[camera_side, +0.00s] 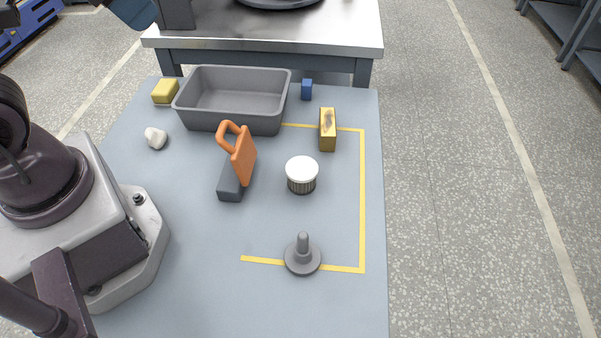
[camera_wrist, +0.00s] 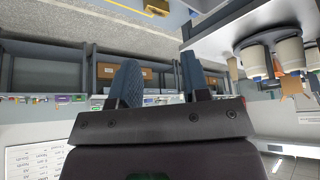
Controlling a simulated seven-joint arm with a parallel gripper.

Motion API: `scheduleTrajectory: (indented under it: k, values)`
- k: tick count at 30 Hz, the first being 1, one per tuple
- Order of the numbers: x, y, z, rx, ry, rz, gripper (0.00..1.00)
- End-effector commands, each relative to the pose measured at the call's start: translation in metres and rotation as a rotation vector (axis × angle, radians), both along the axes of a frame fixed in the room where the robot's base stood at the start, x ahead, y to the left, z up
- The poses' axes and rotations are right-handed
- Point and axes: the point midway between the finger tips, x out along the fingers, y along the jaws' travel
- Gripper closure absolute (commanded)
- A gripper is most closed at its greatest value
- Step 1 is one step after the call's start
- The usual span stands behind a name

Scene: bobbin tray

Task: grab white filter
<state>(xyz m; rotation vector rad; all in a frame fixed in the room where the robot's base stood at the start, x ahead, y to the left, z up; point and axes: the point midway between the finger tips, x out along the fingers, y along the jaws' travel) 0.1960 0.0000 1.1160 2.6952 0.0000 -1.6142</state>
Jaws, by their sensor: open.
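The white filter (camera_side: 302,174) is a short cylinder with a white top and a dark ribbed lower side. It stands upright on the blue-grey table, inside the yellow tape outline, in the side view. My gripper (camera_wrist: 160,85) shows in the wrist view with its two blue-grey fingers apart and nothing between them. It points away from the table, toward shelves and the room, and the filter is not in that view. In the side view the gripper's fingertips cannot be made out clearly; part of my arm is at the left and top.
Left of the filter is an orange-handled tool with a dark base (camera_side: 230,182). Behind are a grey bin (camera_side: 235,125), a yellow-brown block (camera_side: 327,130) and a small blue block (camera_side: 307,90). A grey peg on a disc (camera_side: 303,257) stands in front. The table right of the filter is clear.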

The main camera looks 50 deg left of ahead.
Motion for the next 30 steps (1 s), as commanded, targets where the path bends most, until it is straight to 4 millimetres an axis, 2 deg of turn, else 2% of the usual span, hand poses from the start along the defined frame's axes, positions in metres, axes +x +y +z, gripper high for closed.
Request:
scheduleTrajectory:
  k: [1,6,8,16,20,23,30]
  values:
    - [0.0,0.0,0.0,0.0,0.0,0.0,0.55]
    - [0.0,0.0,0.0,0.0,0.0,0.0,0.16]
    - [0.0,0.0,0.0,0.0,0.0,0.0,0.05]
    - [0.0,0.0,-0.001,0.005,0.005,-0.004,0.05]
    - [0.006,0.002,-0.011,0.073,0.073,-0.057,0.05]
    - [0.015,0.005,-0.028,0.199,0.184,-0.157,0.05]
    - [0.052,0.006,-0.075,0.636,0.464,-0.521,0.05]
